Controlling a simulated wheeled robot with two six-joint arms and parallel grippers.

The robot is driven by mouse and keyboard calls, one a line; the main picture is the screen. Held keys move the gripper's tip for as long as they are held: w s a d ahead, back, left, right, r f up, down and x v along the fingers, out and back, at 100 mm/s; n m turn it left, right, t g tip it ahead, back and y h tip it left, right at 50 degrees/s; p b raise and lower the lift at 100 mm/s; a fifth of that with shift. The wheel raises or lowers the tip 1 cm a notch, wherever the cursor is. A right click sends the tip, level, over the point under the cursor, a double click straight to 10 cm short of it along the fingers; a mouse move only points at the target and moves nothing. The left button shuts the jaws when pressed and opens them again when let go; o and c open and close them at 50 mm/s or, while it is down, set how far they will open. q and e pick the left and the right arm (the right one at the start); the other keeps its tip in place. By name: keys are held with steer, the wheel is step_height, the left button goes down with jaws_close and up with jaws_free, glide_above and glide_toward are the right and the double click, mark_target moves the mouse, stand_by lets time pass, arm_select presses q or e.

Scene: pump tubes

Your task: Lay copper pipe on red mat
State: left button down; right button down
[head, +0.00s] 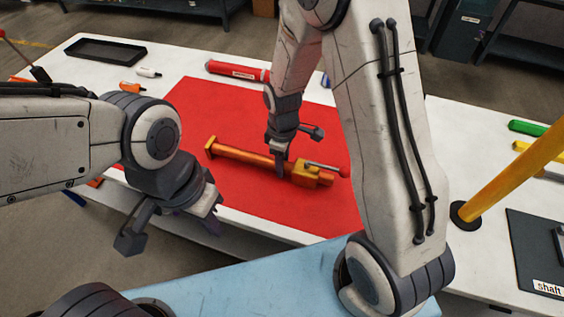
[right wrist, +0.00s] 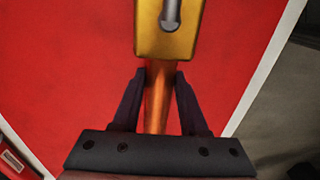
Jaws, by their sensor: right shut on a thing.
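The copper pipe (head: 245,155) is an orange tube with a yellow end at the left and a yellow valve body (head: 306,175) with a red-tipped lever at the right. It is over the red mat (head: 225,195), lying on it or very close above; I cannot tell which. My right gripper (head: 281,164) is shut on the pipe beside the valve body. In the right wrist view the pipe (right wrist: 158,98) runs between the two dark fingers, with red mat behind. My left gripper (head: 172,230) is open and empty, in front of the mat's left side.
A red cylinder (head: 238,71) lies at the mat's back edge. A black tray (head: 104,48), a white item (head: 148,72) and an orange item (head: 131,87) are on the white table at the left. A yellow post (head: 510,180) and a dark "shaft" mat (head: 530,245) are at the right.

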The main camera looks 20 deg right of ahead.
steer(key=shift+f, duration=0.15)
steer(key=shift+c, duration=2.2)
jaws_free()
step_height(320, 180, up, 12)
steer(key=s+a+r+m, duration=0.2)
steer(key=s+a, duration=0.2)
steer(key=s, duration=0.6)
steer(key=s+a+r+m+y, duration=0.1)
steer(key=s+a+r+m, duration=0.1)
steer(key=s, duration=0.8)
steer(key=shift+s+a+r+p, duration=0.35)
steer(key=shift+a+r, duration=0.4)
steer(key=shift+a, duration=0.3)
